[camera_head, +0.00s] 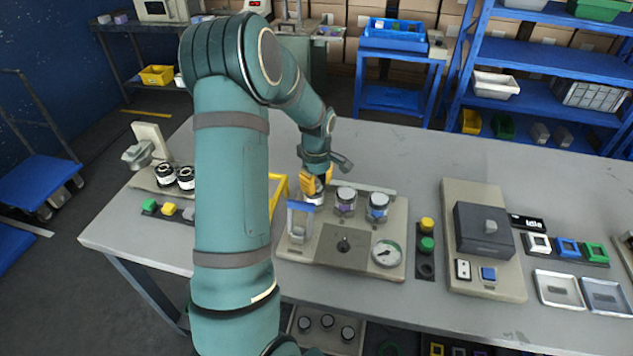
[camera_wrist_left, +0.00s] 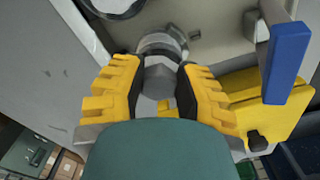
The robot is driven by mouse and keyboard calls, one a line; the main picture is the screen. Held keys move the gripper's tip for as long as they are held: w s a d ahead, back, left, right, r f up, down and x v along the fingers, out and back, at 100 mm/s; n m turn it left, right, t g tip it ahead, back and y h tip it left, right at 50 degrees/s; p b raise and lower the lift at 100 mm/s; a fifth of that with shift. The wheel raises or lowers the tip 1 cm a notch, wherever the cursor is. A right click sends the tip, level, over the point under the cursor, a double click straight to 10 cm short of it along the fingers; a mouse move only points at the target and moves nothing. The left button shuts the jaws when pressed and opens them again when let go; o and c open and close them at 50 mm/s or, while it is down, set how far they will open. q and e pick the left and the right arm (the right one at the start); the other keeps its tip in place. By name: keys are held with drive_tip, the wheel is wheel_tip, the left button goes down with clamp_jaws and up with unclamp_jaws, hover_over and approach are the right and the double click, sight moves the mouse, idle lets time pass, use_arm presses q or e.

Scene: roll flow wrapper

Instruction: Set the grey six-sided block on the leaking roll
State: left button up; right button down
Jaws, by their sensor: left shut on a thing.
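My left gripper (camera_head: 317,184) has yellow fingers and is shut over the back left of the beige roll panel (camera_head: 300,250). In the left wrist view the gripper (camera_wrist_left: 158,85) holds the grey six-sided block (camera_wrist_left: 160,76) between its fingers. A round grey roll top (camera_wrist_left: 163,42) lies just beyond the block; I cannot tell whether they touch. In the head view a roll (camera_head: 317,200) shows partly beneath the fingers, and two more grey-topped rolls (camera_head: 346,199) (camera_head: 378,206) stand to its right. I cannot tell which roll leaks. My right gripper is out of view.
A blue-topped upright piece (camera_head: 300,218) stands close in front of the gripper. A yellow bin (camera_head: 279,192) is left of it. The panel also has a gauge (camera_head: 386,253). A dark control box (camera_head: 484,230) stands right. The back of the grey table (camera_head: 400,155) is clear.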

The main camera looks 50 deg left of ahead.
use_arm(q)
drive_tip(key=o, duration=0.9)
wheel_tip(320, 180, up, 12)
drive_tip(key=shift+r, duration=0.1)
